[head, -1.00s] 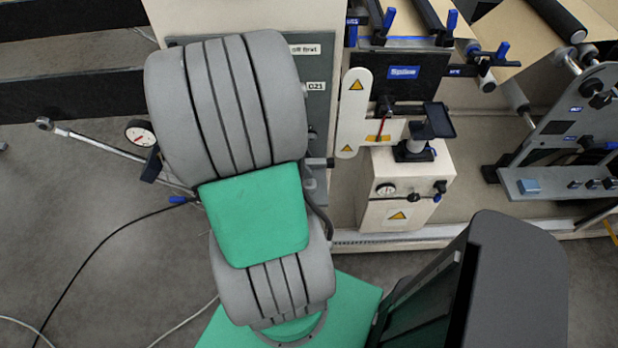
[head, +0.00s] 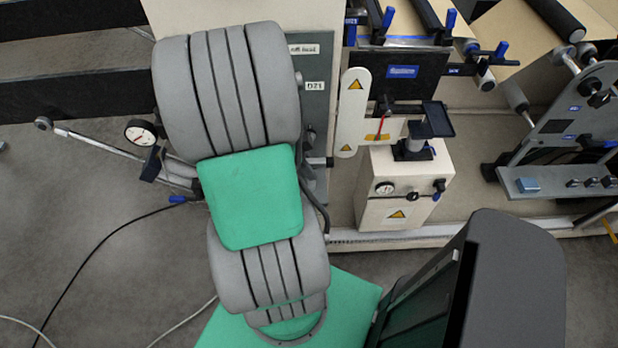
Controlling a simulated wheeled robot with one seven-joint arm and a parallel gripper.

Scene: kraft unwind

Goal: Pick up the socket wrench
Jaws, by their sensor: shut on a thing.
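My grey ribbed arm with green covers fills the middle of the head view, and my gripper is hidden behind it. I cannot make out a socket wrench for certain. A long chrome rod (head: 100,144) with a rounded end slants across the left side and runs in behind my arm. I cannot tell whether it is the wrench. No contact between it and my gripper shows.
A round gauge (head: 141,132) and a blue hose fitting (head: 178,199) with a black hose are left of my arm. The cream machine cabinet (head: 385,218) and a side frame (head: 560,135) stand to the right. Grey floor (head: 90,240) is open at lower left, apart from hoses.

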